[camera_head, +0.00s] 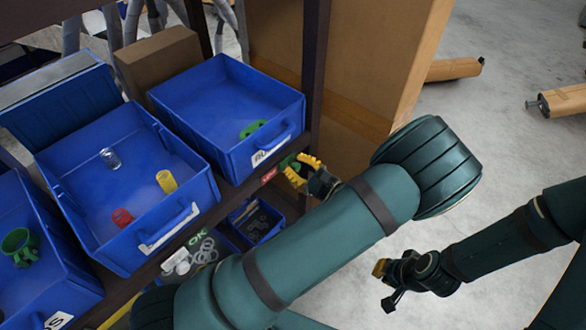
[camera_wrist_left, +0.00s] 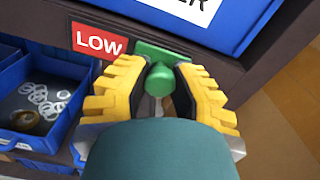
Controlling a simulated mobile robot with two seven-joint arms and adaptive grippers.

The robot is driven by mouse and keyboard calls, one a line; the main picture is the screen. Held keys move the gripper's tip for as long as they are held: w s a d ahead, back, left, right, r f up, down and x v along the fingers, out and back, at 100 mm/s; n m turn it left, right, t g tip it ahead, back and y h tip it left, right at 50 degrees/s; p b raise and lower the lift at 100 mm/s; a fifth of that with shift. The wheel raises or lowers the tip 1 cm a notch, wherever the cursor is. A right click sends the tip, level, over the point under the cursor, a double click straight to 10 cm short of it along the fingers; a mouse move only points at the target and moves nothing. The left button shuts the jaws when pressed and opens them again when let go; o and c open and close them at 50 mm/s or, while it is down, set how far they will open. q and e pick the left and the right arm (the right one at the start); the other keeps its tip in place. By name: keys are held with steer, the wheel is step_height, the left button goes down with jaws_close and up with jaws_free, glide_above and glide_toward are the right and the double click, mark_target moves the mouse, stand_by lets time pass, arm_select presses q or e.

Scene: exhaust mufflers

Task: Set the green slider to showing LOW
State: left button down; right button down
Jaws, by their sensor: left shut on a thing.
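The green slider (camera_wrist_left: 160,78) sits on the dark shelf edge, with its plate just right of the red LOW label (camera_wrist_left: 98,39). The label's white letters are fully uncovered. In the head view the slider (camera_head: 288,162) and the red label (camera_head: 268,176) show below the right blue bin. My left gripper (camera_wrist_left: 158,88) is shut on the slider's knob, with yellow fingers on both sides; it also shows in the head view (camera_head: 303,170). My right gripper (camera_head: 380,268) hangs away from the shelf at the right; its finger opening cannot be made out.
Blue bins (camera_head: 185,197) on the shelf hold small coloured parts. Smaller bins (camera_head: 260,218) with rings sit below. A dark post (camera_head: 313,60) and a large cardboard box (camera_head: 360,60) stand behind. Open floor lies right.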

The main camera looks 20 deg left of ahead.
arm_select(q)
steer(key=c, duration=0.7)
jaws_free()
steer(key=shift+w, duration=0.25)
steer(key=shift+c, duration=0.2)
steer(key=shift+s+d, duration=0.1)
steer(key=shift+d, duration=0.05)
steer(key=v, duration=0.7)
steer(key=shift+d, duration=0.1)
